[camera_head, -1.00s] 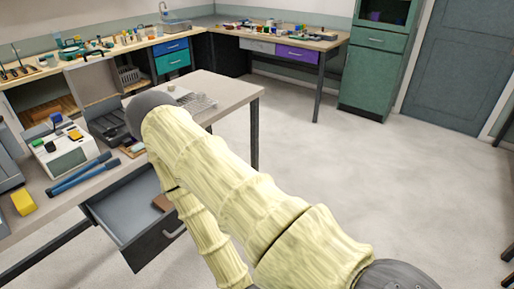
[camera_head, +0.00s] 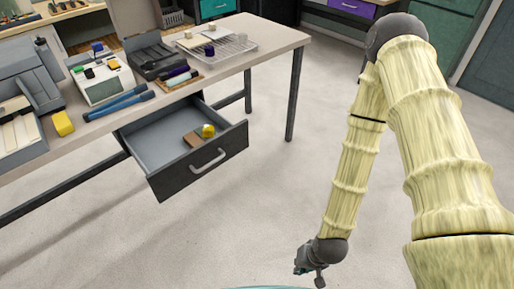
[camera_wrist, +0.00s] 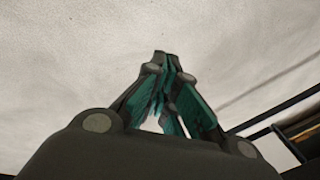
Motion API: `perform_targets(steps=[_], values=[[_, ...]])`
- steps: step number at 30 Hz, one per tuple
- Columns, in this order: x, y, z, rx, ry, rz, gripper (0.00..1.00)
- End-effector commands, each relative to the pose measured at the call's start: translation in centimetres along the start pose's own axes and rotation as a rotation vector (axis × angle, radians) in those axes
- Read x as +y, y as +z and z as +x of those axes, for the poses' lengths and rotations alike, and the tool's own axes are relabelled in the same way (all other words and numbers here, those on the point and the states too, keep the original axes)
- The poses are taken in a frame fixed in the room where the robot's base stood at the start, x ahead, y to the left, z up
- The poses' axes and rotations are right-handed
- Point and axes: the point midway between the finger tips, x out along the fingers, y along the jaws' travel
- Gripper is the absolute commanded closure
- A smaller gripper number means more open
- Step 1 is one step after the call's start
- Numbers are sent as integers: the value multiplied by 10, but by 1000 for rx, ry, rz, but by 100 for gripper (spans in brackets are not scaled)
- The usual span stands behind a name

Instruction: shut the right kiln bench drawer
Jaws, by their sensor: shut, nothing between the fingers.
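The kiln bench drawer (camera_head: 172,176) is dark grey with a light bar handle (camera_head: 208,161) and stands pulled out below the bench top. A yellow block (camera_head: 208,131) and a brown block (camera_head: 193,139) lie inside it. My gripper (camera_head: 316,278) hangs low over the floor, to the right of and below the drawer in the head view, apart from it. In the wrist view my gripper's fingers (camera_wrist: 165,75) meet at the tips, with nothing held. Part of a dark structure (camera_wrist: 298,140) shows at the right edge there; I cannot tell whether it is the drawer.
The bench top (camera_head: 262,41) carries a white box device (camera_head: 103,84), blue rods (camera_head: 118,105), a yellow block (camera_head: 63,123) and a wire rack (camera_head: 228,46). A bench leg (camera_head: 294,95) stands right of the drawer. The floor (camera_head: 270,190) between drawer and arm is clear.

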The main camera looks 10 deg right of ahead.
Motion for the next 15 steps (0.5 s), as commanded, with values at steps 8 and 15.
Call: perform_targets(steps=[8,15], values=[[-60,-89,24,125,-246,208,100],[-105,-171,5,226,-473,357,100]])
